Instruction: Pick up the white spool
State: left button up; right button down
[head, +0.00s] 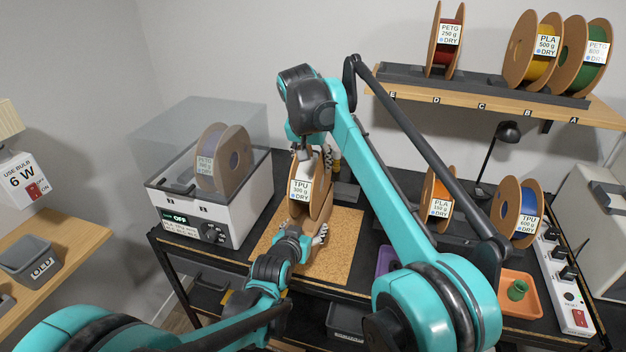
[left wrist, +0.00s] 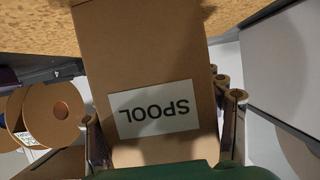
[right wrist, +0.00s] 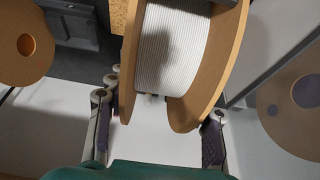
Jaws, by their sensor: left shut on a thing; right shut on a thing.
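My right gripper (head: 318,156) is shut on the spool from above. My left gripper (head: 306,238) is low in front of it. In the left wrist view it is shut on a brown cardboard box (left wrist: 140,45) with a SPOOL label. In the head view my left gripper and the spool mostly hide the box. I cannot tell whether spool and box touch.
An orange spool (head: 440,195) and a blue spool (head: 525,212) stand right, near an orange tray (head: 525,285) and a power strip (head: 565,290). A shelf (head: 480,88) holds several spools above.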

jog(key=r, duration=0.2)
jog(key=d+r, duration=0.1)
jog(key=shift+s+r, duration=0.15)
jog(key=shift+r, duration=0.25)
jog(key=s+d, duration=0.2)
jog(key=d, duration=0.6)
jog(key=s+d, duration=0.3)
jog(key=d, duration=0.5)
jog(key=shift+s+f, duration=0.15)
pick_arm(q)
jog(key=o, duration=1.2)
jog(key=shift+o, duration=0.2)
jog(key=shift+s, duration=0.1)
